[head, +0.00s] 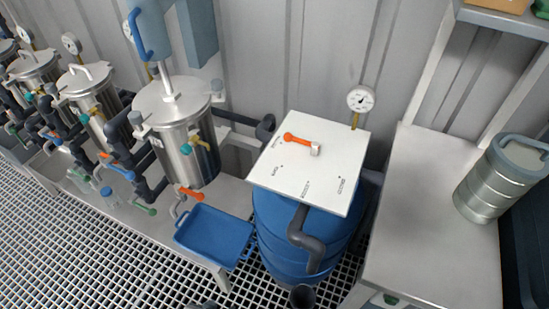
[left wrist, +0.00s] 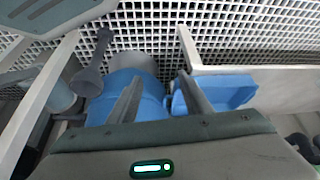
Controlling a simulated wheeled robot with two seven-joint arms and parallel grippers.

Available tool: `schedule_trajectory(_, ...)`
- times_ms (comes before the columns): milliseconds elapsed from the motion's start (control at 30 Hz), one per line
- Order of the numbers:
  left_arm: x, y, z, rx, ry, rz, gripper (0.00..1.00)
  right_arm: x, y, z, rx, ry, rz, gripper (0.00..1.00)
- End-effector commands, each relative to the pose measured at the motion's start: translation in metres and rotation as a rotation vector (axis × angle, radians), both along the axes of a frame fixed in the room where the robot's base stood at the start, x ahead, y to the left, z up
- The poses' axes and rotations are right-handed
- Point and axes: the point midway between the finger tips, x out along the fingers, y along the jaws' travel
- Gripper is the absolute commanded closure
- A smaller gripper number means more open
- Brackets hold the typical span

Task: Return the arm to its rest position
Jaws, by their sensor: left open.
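My left gripper (left wrist: 161,92) shows in the left wrist view, with its two dark fingers spread apart and nothing visible between them. Beyond the fingers are the blue drum (left wrist: 103,108), the blue tray (left wrist: 228,90) and the floor grating. My right gripper is in neither view.
In the head view, steel vessels (head: 201,130) with pipes and valves line the bench at left. A blue drum (head: 275,235) carries a white panel (head: 335,178) with an orange handle (head: 297,138). A blue tray (head: 213,236) is beside it. A metal canister (head: 490,185) stands on the right table (head: 410,230).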

Motion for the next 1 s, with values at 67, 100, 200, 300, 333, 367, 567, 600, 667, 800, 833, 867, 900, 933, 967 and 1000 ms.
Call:
schedule_trajectory(67,-0.003,-0.004,-0.030,-0.007,-0.015,-0.005,0.55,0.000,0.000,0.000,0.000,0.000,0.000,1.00)
schedule_trajectory(100,-0.004,-0.006,-0.043,-0.012,-0.026,-0.007,0.55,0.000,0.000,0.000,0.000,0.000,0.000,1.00)
schedule_trajectory(200,-0.010,-0.010,-0.073,-0.022,-0.055,-0.013,0.55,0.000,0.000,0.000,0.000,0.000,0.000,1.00)
schedule_trajectory(300,-0.018,-0.013,-0.098,-0.032,-0.081,-0.019,0.55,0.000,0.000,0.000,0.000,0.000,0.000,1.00)
schedule_trajectory(333,-0.020,-0.014,-0.103,-0.035,-0.088,-0.020,0.55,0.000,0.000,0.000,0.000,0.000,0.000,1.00)
schedule_trajectory(367,-0.022,-0.015,-0.109,-0.037,-0.095,-0.021,0.55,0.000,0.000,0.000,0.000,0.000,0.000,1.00)
schedule_trajectory(567,-0.032,-0.017,-0.128,-0.047,-0.122,-0.026,0.55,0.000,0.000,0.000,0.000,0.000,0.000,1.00)
schedule_trajectory(600,-0.033,-0.017,-0.129,-0.048,-0.124,-0.027,0.55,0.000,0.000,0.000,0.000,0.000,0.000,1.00)
schedule_trajectory(667,-0.033,-0.017,-0.129,-0.048,-0.127,-0.027,0.55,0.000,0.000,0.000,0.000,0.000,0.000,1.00)
schedule_trajectory(800,-0.033,-0.017,-0.129,-0.049,-0.128,-0.027,0.55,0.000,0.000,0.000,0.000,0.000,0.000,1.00)
schedule_trajectory(833,-0.033,-0.017,-0.129,-0.049,-0.128,-0.027,0.55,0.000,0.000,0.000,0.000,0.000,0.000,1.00)
schedule_trajectory(867,-0.033,-0.017,-0.129,-0.049,-0.128,-0.027,0.55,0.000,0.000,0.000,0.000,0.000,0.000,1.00)
schedule_trajectory(900,-0.033,-0.017,-0.129,-0.048,-0.127,-0.027,0.55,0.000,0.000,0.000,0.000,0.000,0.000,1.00)
schedule_trajectory(933,-0.033,-0.017,-0.129,-0.048,-0.127,-0.027,0.55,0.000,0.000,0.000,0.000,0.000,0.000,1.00)
schedule_trajectory(967,-0.033,-0.017,-0.129,-0.048,-0.127,-0.027,0.55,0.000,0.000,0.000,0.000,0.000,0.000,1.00)
schedule_trajectory(1000,-0.033,-0.017,-0.129,-0.048,-0.127,-0.027,0.55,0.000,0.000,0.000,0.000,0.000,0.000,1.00)
